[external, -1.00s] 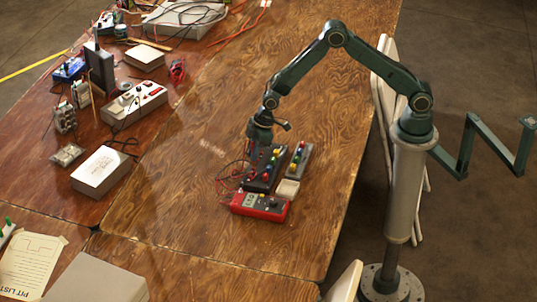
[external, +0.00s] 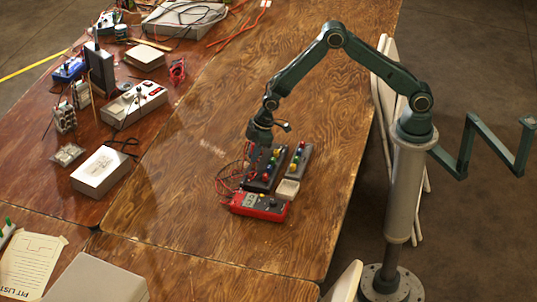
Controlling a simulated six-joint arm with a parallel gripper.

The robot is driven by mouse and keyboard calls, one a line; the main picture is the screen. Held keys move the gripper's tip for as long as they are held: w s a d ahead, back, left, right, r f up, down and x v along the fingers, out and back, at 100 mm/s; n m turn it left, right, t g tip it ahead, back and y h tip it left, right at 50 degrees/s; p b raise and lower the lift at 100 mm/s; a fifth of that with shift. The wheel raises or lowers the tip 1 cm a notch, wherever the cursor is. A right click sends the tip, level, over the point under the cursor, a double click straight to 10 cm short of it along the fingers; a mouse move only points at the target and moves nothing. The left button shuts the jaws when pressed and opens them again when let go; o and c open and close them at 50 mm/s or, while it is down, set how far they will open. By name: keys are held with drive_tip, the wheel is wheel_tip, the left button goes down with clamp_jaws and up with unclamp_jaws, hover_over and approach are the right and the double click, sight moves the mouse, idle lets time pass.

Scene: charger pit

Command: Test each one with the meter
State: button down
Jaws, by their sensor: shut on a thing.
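A red meter (external: 258,206) with a grey display lies on the wooden table, with red and dark leads (external: 228,178) looping behind it to the left. Behind it stands a dark block (external: 262,182) with coloured pieces on top, partly hidden by my gripper. To its right is a similar grey block (external: 299,160) with several coloured pieces in a row. My gripper (external: 256,158) points down over the left block's left side. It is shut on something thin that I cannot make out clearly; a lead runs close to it.
The table is clear behind the blocks and in front of the meter.

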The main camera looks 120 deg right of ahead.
drive_tip(key=shift+f, duration=0.3)
idle(0.5)
drive_tip(key=c, duration=1)
unclamp_jaws()
drive_tip(key=shift+r, duration=0.1)
drive_tip(key=shift+r, duration=3.65)
